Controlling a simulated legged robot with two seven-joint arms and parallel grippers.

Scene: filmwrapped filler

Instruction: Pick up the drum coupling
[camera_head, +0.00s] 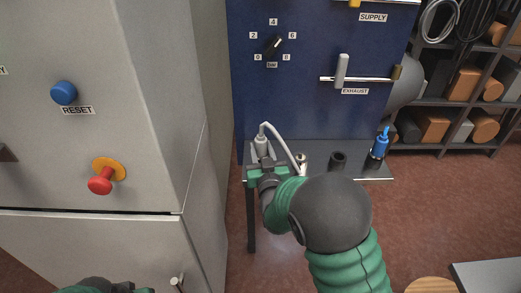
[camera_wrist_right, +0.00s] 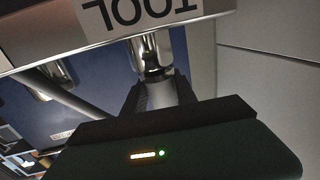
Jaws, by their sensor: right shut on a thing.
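In the right wrist view the dark fingers (camera_wrist_right: 160,95) close on both sides of the grey body, with a shiny metal part (camera_wrist_right: 151,58) beyond. Whether it touches the shelf is hidden. Part of my left gripper (camera_head: 105,286) shows at the bottom left edge; its fingers cannot be made out.
A blue-topped fitting (camera_head: 380,146), a dark cup (camera_head: 338,160) and a small metal fitting (camera_head: 301,160) stand on the shelf to the right. The blue panel with exhaust handle (camera_head: 342,70) rises behind. A grey cabinet (camera_head: 130,130) stands close on the left.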

